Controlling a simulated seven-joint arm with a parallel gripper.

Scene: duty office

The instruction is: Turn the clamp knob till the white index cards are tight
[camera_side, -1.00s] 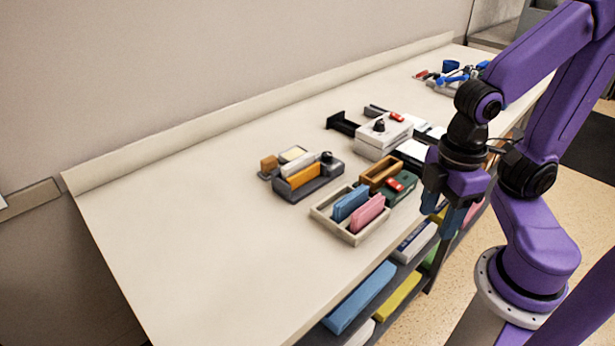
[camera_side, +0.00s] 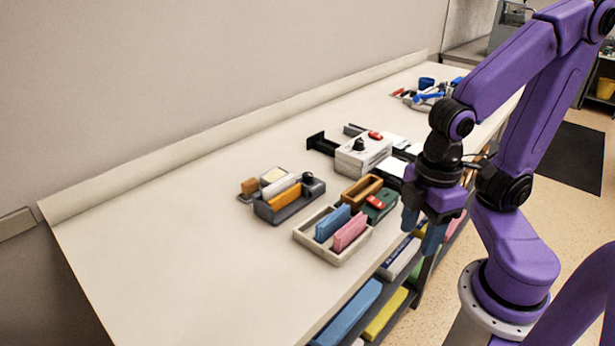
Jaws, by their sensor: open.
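A dark grey holder (camera_side: 290,211) sits on the bench left of centre. A white piece (camera_side: 284,191), which looks like the index cards, stands in it beside an orange piece (camera_side: 284,200). A small black knob (camera_side: 308,178) is at the holder's far right end. How tight the cards are cannot be told. A white box (camera_side: 362,160) behind it to the right also bears a black knob (camera_side: 358,145). My gripper (camera_side: 424,232) hangs open and empty, pointing down by the bench's front edge, well right of the grey holder and apart from it.
A pale tray (camera_side: 311,248) with blue and pink pieces stands between the holder and the front edge. A green box (camera_side: 381,206) with a red part and a brown tray (camera_side: 360,189) lie near my gripper. The bench's left part is clear.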

